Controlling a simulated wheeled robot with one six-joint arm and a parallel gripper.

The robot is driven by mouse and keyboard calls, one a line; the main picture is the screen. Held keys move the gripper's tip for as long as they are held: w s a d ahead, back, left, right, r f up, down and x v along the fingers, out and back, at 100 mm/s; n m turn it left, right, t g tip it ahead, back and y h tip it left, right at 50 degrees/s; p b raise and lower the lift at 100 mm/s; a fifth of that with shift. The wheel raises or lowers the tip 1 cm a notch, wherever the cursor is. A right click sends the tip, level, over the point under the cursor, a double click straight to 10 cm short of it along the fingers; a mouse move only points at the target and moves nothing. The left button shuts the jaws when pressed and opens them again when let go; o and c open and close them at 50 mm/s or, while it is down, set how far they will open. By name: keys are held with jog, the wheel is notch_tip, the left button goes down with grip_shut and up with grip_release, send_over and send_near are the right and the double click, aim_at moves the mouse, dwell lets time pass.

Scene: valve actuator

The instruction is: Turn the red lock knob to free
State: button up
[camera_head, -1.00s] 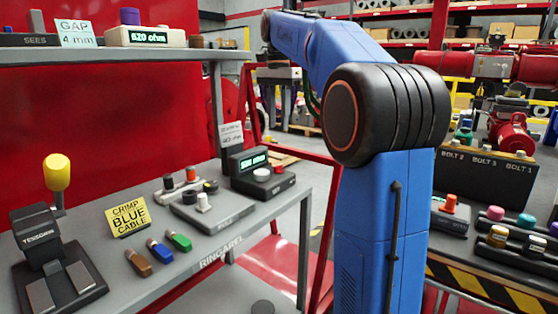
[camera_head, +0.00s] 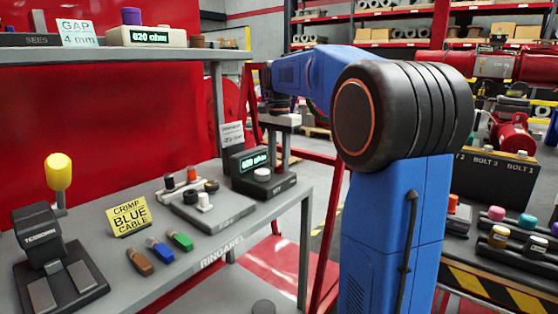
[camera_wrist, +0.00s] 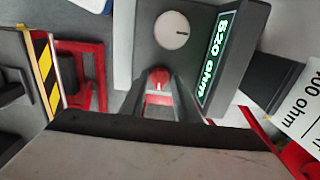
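The red lock knob (camera_wrist: 158,79) shows in the wrist view between my two fingertips, with a pale mark on it. The black device (camera_head: 268,186) stands at the right end of the bench. It has a round white dial (camera_head: 262,174), also visible in the wrist view (camera_wrist: 171,30), beside the red knob. Its display (camera_head: 254,161) reads 820 ohm.
A grey unit with several small knobs (camera_head: 216,215) stands left of the device. Brown, blue and green pieces (camera_head: 160,251) lie farther left by a yellow sign (camera_head: 129,215). A card (camera_head: 232,135) stands behind the device. The shelf (camera_head: 120,54) hangs above the bench.

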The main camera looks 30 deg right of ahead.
grip_shut()
jog(key=shift+n, duration=0.3)
jog(key=n, duration=1.1)
jog(key=shift+n, duration=0.3)
jog(key=n, duration=0.5)
jog(key=shift+n, duration=0.3)
